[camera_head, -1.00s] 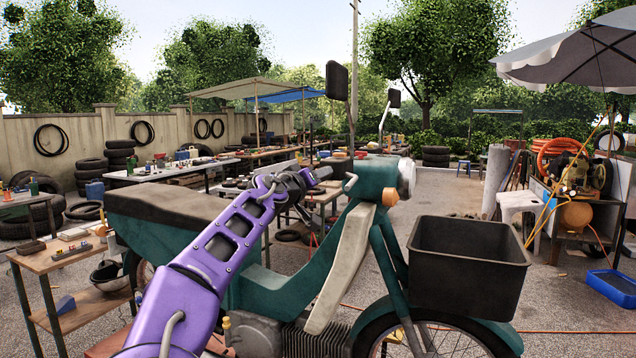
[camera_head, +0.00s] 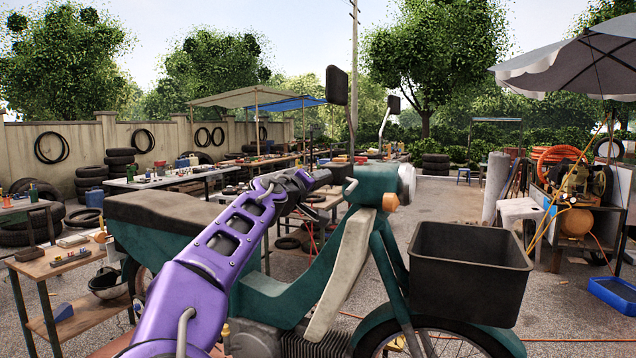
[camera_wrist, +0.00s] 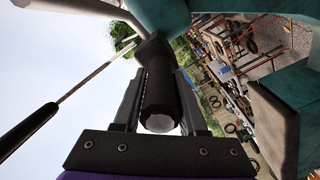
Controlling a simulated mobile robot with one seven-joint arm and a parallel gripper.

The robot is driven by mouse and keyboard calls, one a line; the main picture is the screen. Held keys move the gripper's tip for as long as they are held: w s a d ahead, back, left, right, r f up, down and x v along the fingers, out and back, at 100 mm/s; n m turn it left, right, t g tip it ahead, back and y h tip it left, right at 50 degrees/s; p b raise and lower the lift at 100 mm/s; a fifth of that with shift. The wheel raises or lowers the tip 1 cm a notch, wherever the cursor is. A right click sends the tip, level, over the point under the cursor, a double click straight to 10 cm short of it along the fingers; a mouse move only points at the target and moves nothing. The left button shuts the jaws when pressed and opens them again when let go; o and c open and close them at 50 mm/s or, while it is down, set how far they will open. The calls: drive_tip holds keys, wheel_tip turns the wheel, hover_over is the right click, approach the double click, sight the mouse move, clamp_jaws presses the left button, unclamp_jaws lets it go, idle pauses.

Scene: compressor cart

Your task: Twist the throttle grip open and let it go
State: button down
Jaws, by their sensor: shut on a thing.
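The black ribbed throttle grip (camera_wrist: 161,92) sits between the two dark fingers of my gripper (camera_wrist: 161,80) in the wrist view, its pale rounded end facing the camera. The fingers lie along both sides of it and are shut on it. In the head view, my gripper (camera_head: 306,181) is at the near end of the handlebar of the teal moped (camera_head: 377,190). There the gripper hides most of the grip, so its turn angle cannot be read.
A mirror on a stalk (camera_head: 337,86) rises close beside the handlebar. A black front basket (camera_head: 470,270) is to the right. A small wooden table (camera_head: 62,262) stands at left, and a compressor cart (camera_head: 575,205) stands under an umbrella at right.

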drive_tip(key=shift+c, duration=2.4)
unclamp_jaws()
drive_tip(key=b+v, duration=0.2)
drive_tip(key=v, duration=1.5)
drive_tip(key=shift+s, duration=0.2)
